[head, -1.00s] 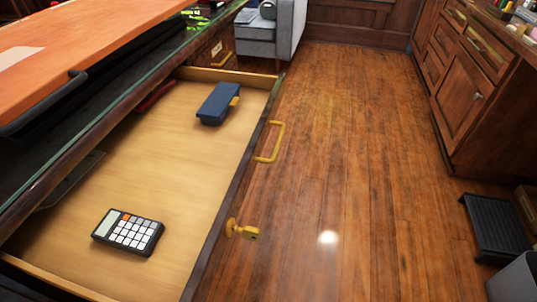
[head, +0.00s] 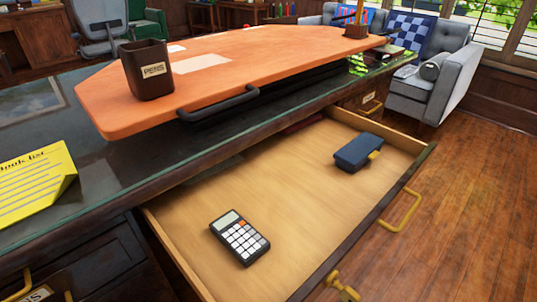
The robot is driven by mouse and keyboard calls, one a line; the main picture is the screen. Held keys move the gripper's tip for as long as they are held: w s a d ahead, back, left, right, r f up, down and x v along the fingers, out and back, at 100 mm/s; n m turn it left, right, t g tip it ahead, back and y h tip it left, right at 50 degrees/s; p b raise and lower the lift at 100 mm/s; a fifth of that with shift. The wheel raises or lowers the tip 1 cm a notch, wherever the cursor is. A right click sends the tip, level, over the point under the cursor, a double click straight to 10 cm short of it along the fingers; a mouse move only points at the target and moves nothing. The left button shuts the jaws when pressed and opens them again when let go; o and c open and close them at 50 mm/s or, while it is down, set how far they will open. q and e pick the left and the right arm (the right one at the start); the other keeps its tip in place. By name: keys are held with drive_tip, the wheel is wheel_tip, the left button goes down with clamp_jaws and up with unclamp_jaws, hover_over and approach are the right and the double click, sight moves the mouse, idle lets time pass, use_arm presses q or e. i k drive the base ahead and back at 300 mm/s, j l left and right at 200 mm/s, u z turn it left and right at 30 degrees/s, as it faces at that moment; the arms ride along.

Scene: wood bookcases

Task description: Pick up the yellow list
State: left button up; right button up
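The yellow list (head: 32,184) lies on the dark glass-topped desk at the left edge of the head view. It is a yellow sheet with dark handwriting-like lines and a heading, partly cut off by the picture edge. Its right corner looks slightly curled. Neither of my grippers shows in the head view.
An open drawer (head: 290,215) juts out from the desk, holding a calculator (head: 240,237) and a dark blue stapler-like object (head: 358,152). An orange board (head: 250,62) with a black handle carries a dark pen cup (head: 147,72). Wooden floor (head: 470,200) is clear at right.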

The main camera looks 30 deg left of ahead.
sight(31, 183)
drive_tip(key=u, duration=2.35)
